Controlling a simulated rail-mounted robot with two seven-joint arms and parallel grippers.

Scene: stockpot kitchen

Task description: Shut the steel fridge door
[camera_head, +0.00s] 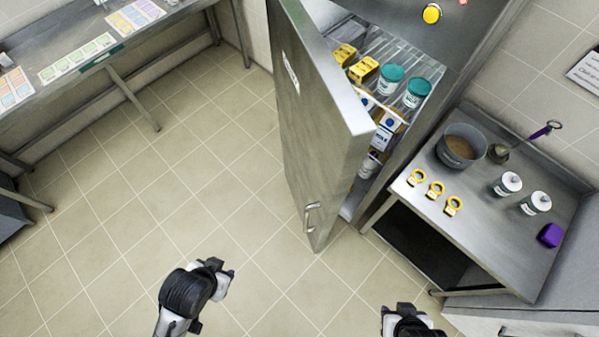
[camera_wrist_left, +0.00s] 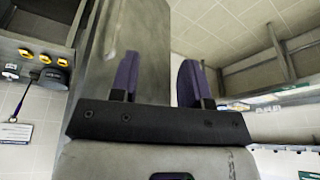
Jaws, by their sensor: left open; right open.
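The steel fridge door (camera_head: 325,135) stands open, swung out from the fridge body (camera_head: 440,45), with shelves and goods visible inside. Its handle (camera_head: 311,217) is on the outer face, near the bottom in the head view. My left gripper (camera_head: 222,272) is over the floor to the left of the handle, apart from the door. In the left wrist view its purple fingers (camera_wrist_left: 158,82) are spread with nothing between them, and the steel door (camera_wrist_left: 140,40) shows beyond them. My right gripper (camera_head: 405,309) is open at the bottom edge, right of the door, partly cut off.
A steel table (camera_head: 480,222) to the right of the fridge holds a pot (camera_head: 461,146), yellow rings (camera_head: 435,189), jars (camera_head: 507,184) and a purple block (camera_head: 550,235). A counter (camera_head: 60,58) with cards stands at upper left. The tiled floor left of the door is clear.

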